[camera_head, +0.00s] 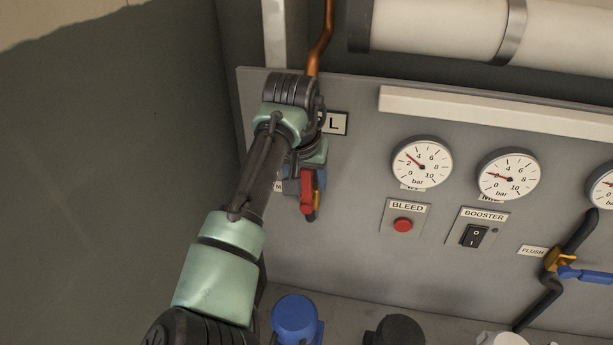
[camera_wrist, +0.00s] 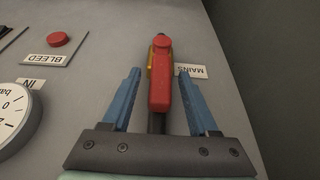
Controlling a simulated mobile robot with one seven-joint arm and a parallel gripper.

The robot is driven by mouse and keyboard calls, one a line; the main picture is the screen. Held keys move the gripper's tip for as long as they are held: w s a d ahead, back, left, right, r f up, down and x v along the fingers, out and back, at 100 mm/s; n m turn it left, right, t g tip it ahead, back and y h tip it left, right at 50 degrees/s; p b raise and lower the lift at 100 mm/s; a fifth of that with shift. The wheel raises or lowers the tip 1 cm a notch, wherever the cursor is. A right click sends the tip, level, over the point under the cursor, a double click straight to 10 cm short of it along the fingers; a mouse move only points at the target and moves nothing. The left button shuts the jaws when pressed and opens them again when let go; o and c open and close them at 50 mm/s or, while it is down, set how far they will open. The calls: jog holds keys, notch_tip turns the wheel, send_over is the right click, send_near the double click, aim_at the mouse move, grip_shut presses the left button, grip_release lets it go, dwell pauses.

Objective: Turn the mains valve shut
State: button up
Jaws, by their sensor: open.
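The mains valve's red lever (camera_wrist: 160,82) shows in the wrist view beside the upside-down MAINS label (camera_wrist: 191,71). It lies lengthwise in line with the dark pipe, with a bit of yellow valve body at its far end. My gripper (camera_wrist: 159,76) is open, its blue fingers on either side of the lever with a visible gap to each. In the head view the red lever (camera_head: 306,190) hangs roughly upright at the panel's left, partly hidden by my gripper (camera_head: 312,179). The valve body is mostly hidden.
To the right on the grey panel are the BLEED button (camera_head: 403,225), the BOOSTER switch (camera_head: 475,236), gauges (camera_head: 421,164) and the FLUSH valve with a blue lever (camera_head: 585,275). A blue capped object (camera_head: 296,318) stands below. A dark wall is close on the left.

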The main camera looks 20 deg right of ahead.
grip_shut()
dwell(1.4)
